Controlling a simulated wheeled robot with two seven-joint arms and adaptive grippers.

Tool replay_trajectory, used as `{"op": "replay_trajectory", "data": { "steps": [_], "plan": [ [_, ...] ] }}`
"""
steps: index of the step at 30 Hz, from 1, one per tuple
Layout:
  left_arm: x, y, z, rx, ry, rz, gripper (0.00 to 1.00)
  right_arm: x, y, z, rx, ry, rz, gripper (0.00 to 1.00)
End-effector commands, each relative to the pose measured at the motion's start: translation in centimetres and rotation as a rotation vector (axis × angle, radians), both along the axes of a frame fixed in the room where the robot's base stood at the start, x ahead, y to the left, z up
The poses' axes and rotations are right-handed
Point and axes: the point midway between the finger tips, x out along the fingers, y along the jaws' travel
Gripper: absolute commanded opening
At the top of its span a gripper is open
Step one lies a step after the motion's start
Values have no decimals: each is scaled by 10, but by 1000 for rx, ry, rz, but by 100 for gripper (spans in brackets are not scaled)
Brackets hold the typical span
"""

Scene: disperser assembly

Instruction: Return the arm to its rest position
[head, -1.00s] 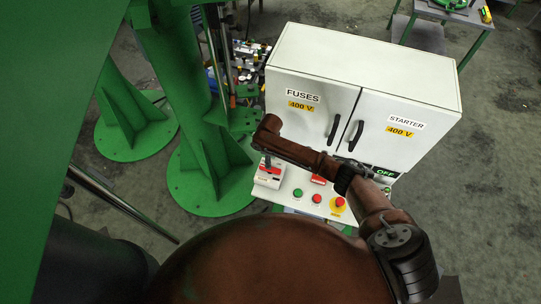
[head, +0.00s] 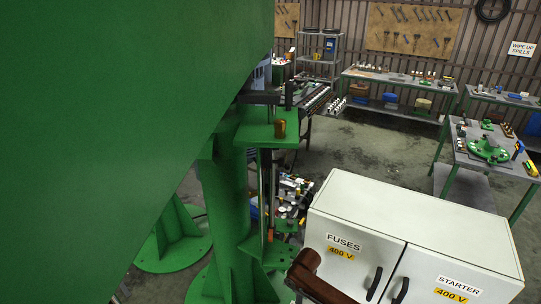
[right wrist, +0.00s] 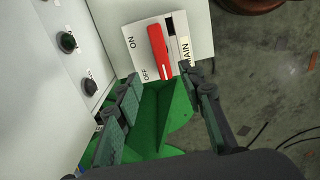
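My right arm (head: 318,282) shows only as a brown link at the bottom of the head view, in front of the white cabinet. In the right wrist view my right gripper (right wrist: 170,110) has its two dark green-padded fingers spread apart with nothing between them. Beyond the fingertips is a red switch lever (right wrist: 159,52) on a white plate marked ON, OFF and MAIN. The lever looks apart from the fingers. My left gripper is not in view.
The white cabinet (head: 360,205), marked FUSES and STARTER, stands at the lower right. A large green machine (head: 110,110) fills the left. Workbenches (head: 465,155) with parts stand behind. Open floor (head: 385,150) lies between. Two buttons (right wrist: 68,42) sit left of the lever in the wrist view.

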Motion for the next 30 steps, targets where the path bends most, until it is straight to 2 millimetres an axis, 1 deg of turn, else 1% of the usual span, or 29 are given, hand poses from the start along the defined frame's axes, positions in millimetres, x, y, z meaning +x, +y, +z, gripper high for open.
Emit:
{"op": "replay_trajectory", "data": {
  "steps": [2,5,8,9,12,14,17,20,24,27,30],
  "plan": [
    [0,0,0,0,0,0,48,-10,6,-7,16,4,0,36],
    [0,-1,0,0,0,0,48,-33,18,-19,56,0,-10,36],
    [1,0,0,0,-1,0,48,-64,32,-31,118,-15,-44,36],
    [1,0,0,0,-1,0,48,-77,36,-34,144,-24,-65,36],
    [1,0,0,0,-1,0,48,-106,39,-36,202,-53,-134,36],
    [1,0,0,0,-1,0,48,-123,35,-36,229,-74,-186,36],
    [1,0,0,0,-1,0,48,-150,22,-32,263,-110,-287,36],
    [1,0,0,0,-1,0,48,-178,-2,-26,277,-148,-404,36],
    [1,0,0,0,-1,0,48,-219,-49,-13,264,-206,-577,36],
    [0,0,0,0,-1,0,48,-243,-78,-5,238,-237,-672,36],
    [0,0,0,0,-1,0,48,-264,-102,3,212,-261,-745,36]
  ]
}}
